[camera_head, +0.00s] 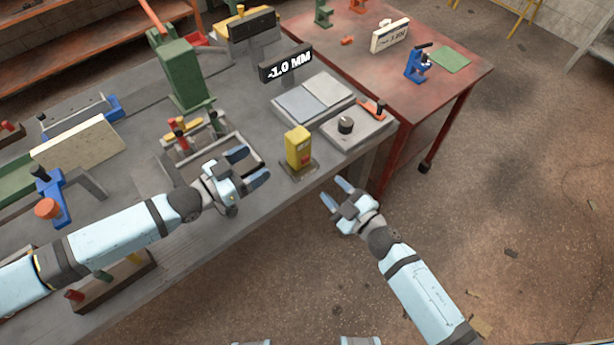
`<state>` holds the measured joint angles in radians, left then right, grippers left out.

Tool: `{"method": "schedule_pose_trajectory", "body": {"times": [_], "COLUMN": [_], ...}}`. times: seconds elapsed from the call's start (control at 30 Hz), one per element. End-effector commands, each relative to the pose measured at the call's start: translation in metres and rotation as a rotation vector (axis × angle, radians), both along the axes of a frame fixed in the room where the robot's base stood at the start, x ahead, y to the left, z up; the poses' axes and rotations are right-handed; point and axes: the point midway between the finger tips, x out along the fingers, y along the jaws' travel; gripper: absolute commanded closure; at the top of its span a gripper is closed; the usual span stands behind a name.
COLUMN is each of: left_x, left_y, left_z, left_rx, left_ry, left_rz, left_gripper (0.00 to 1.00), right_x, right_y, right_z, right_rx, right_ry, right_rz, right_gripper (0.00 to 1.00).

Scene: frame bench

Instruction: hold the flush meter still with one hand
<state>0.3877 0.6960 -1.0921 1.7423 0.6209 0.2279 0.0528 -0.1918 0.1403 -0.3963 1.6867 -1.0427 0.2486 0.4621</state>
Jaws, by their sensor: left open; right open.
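A small yellow upright block (298,147) stands on a dark square base (299,172) near the bench's front edge. It looks like the flush meter, though I cannot be certain. A black sign (286,63) reading "-1.0 MM" stands behind it, above two grey plates (314,96) lying side by side. My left gripper (250,165) is open and empty, left of the yellow block and apart from it. My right gripper (336,192) is open and empty, to the lower right of the block, by the bench's front edge. Neither gripper touches the block.
A tray (244,152) with coloured-handled tools lies behind my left gripper. A grey plate with a black knob (346,125) is right of the block. A green press (183,75) stands farther back. A red table (455,88) is beyond; open floor lies right.

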Motion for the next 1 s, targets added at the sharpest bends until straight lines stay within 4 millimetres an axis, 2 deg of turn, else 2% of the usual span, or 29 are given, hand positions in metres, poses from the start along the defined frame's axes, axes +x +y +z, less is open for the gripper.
{"method": "schedule_pose_trajectory", "body": {"times": [0.6, 0.8, 1.0], "left_x": [0.064, 0.075, 0.078], "left_y": [-0.089, -0.104, -0.108], "left_z": [0.001, 0.001, 0.000], "left_rx": [-0.001, -0.001, -0.001], "left_ry": [-0.002, 0.000, 0.001], "left_rz": [-0.002, -0.001, 0.000], "left_gripper": [0.23, 0.23, 0.23], "right_x": [0.000, 0.000, 0.000], "right_y": [-0.001, -0.001, -0.001], "right_z": [0.000, 0.000, 0.000], "right_rx": [0.001, 0.000, 0.001], "right_ry": [0.001, 0.001, 0.001], "right_rz": [-0.001, -0.002, -0.003], "right_gripper": [0.57, 0.57, 0.57]}}
